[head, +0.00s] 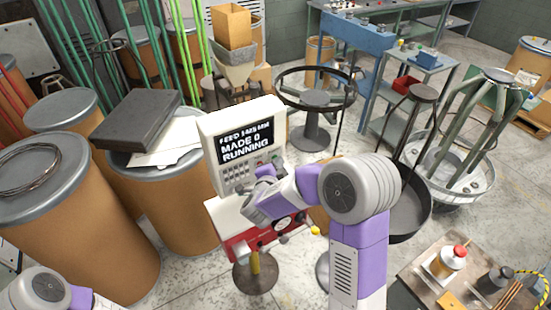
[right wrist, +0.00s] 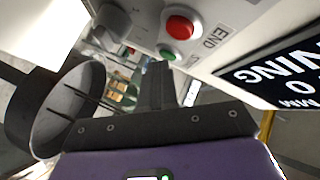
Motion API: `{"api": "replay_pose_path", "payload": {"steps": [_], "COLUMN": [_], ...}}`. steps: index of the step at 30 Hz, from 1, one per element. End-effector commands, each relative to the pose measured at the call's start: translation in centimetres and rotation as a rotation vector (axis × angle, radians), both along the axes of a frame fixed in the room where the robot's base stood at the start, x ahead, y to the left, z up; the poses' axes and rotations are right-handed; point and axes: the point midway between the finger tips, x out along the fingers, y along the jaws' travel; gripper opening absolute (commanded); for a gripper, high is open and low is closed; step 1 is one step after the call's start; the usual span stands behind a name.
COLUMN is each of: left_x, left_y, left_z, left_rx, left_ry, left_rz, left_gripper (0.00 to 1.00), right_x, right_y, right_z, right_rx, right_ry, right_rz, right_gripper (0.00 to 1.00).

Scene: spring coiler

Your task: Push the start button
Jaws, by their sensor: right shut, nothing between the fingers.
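The control box (head: 209,133) is white, and its black screen (head: 240,146) reads a feed length, "MADE 0" and "RUNNING". In the right wrist view a round red button (right wrist: 180,25) sits beside the label "END". A green button (right wrist: 168,53) sits next to it, by a partly hidden label starting "ST". My right gripper (right wrist: 158,68) is shut and empty, its fingertips close to the green button. Whether they touch it I cannot tell. In the head view my right gripper (head: 268,172) is at the box's lower right, partly covering the button area. My left gripper is out of view.
A red machine panel (head: 240,244) with knobs lies below the box. Fibre drums (head: 68,190) crowd the left. A dark round pan (head: 412,215) stands to the right, behind my right arm. A small table (head: 415,280) with parts is at the lower right.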

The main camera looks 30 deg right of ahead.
Motion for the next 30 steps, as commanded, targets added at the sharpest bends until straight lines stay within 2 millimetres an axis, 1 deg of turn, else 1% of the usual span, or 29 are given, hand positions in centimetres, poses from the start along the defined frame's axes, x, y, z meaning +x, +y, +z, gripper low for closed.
{"api": "replay_pose_path", "payload": {"steps": [10, 21, 30], "left_x": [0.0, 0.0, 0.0], "left_y": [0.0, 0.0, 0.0], "left_z": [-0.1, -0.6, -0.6], "left_rx": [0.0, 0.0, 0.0], "left_ry": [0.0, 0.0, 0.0], "left_rz": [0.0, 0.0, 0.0], "left_gripper": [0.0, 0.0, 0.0], "right_x": [0.0, -1.5, -1.7], "right_y": [0.0, -0.1, -0.1], "right_z": [0.0, 0.0, 0.0], "right_rx": [0.0, 0.0, 0.0], "right_ry": [0.0, 0.0, 0.0], "right_rz": [0.001, 0.001, 0.001], "right_gripper": [0.0, 0.0, 0.0]}}
